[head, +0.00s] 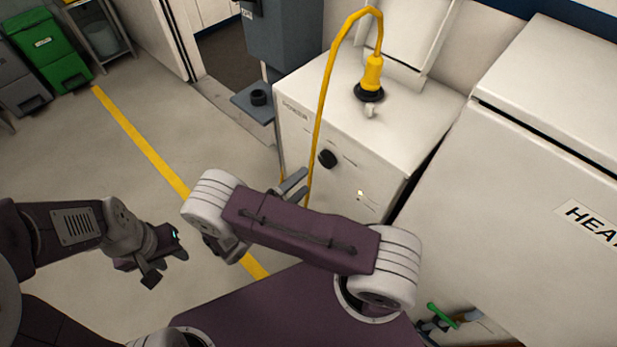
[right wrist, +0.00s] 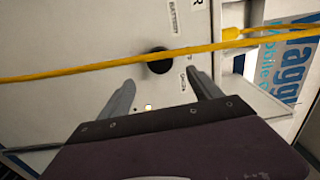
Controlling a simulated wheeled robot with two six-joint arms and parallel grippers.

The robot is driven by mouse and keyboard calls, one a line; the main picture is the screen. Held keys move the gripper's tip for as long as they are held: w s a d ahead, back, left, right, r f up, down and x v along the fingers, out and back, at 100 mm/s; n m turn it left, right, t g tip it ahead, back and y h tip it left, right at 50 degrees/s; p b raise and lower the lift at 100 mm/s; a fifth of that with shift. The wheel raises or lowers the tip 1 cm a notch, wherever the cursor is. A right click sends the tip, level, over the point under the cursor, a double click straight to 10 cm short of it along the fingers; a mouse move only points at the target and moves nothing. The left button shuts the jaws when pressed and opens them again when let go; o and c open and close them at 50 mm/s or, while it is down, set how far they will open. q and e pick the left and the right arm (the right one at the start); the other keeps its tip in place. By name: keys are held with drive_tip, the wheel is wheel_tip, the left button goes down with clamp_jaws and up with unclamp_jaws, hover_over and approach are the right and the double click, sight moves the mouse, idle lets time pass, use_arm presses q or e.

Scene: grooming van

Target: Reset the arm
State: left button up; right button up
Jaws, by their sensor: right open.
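My right arm reaches across the middle of the head view. Its gripper (head: 300,185) is open and empty in front of the white power cabinet (head: 300,142). It also shows in the right wrist view (right wrist: 160,77), fingers apart, pointing at the cabinet front with its black knob (right wrist: 159,61). The yellow cable (right wrist: 80,70) crosses just beyond the fingertips in that view; I cannot tell whether it touches them. My left gripper (head: 166,266) is open and empty above the floor at lower left.
The cable (head: 322,95) loops up to a yellow plug (head: 372,75) standing in a black socket on the cabinet top. A heater unit (head: 500,180) stands at right. A grey post with a small shelf (head: 252,103) is left of the cabinet. Green bin (head: 48,50) at far left; open floor between.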

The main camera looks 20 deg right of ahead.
idle(0.4)
drive_tip(key=s+d+r+m+g+y, duration=0.2)
drive_tip(key=s+d+m+g+y, duration=0.3)
drive_tip(key=s+m+g, duration=0.65)
drive_tip(key=w+a+r+m+t+y, duration=0.1)
drive_tip(key=m+y, duration=0.5)
drive_tip(key=m, duration=0.8)
drive_tip(key=w+a+r+m+t+y+p, duration=0.1)
drive_tip(key=a+r+m+t+y, duration=0.2)
drive_tip(key=m, duration=1.2)
drive_tip(key=r+t+y, duration=0.1)
drive_tip(key=t+y, duration=0.1)
drive_tip(key=shift+w+y+p, duration=0.3)
drive_tip(key=shift+y, duration=0.1)
drive_tip(key=shift+a, duration=0.1)
